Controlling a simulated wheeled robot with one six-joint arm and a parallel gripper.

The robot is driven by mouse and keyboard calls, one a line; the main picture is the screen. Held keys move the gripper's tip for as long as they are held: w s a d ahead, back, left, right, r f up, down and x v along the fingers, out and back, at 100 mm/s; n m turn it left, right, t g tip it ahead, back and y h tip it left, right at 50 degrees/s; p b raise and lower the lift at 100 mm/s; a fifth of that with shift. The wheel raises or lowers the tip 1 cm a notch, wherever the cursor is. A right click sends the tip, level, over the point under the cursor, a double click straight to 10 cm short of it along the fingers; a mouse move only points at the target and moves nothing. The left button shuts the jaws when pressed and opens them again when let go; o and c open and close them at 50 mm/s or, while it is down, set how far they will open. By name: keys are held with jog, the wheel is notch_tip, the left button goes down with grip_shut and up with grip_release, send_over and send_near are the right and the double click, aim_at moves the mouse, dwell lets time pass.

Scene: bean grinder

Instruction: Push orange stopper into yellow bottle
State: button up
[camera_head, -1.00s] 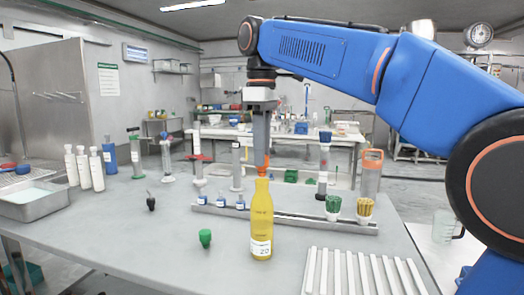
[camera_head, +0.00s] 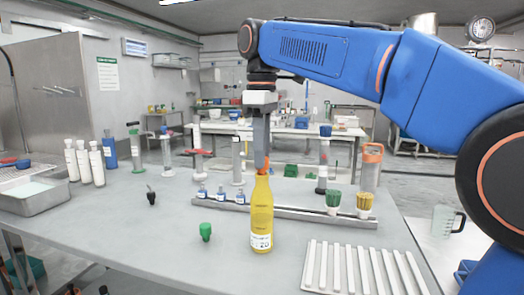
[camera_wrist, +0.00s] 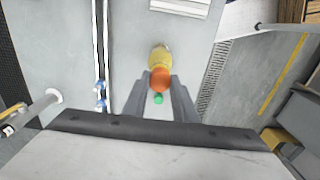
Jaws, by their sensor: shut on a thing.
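The yellow bottle (camera_head: 261,215) stands upright on the grey table, with a white label near its base. The orange stopper (camera_head: 263,165) is at the top of the bottle's neck, held in my gripper (camera_head: 262,168), which points straight down. In the wrist view the orange stopper (camera_wrist: 160,79) sits between the two fingertips (camera_wrist: 160,90), with the yellow bottle (camera_wrist: 159,57) showing just behind it. The stopper is in line with the bottle's mouth and seems to touch it. How deep it sits is hidden by the fingers.
A green stopper (camera_head: 205,231) stands on the table left of the bottle. A metal rack (camera_head: 290,215) with small blue-capped bottles and brushes runs behind it. A ridged white tray (camera_head: 365,268) lies at the front right. A dark stopper (camera_head: 151,196) stands further left.

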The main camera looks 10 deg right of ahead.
jog(key=shift+f, duration=0.7)
jog(key=o, duration=1.1)
jog(key=shift+r, duration=3.75)
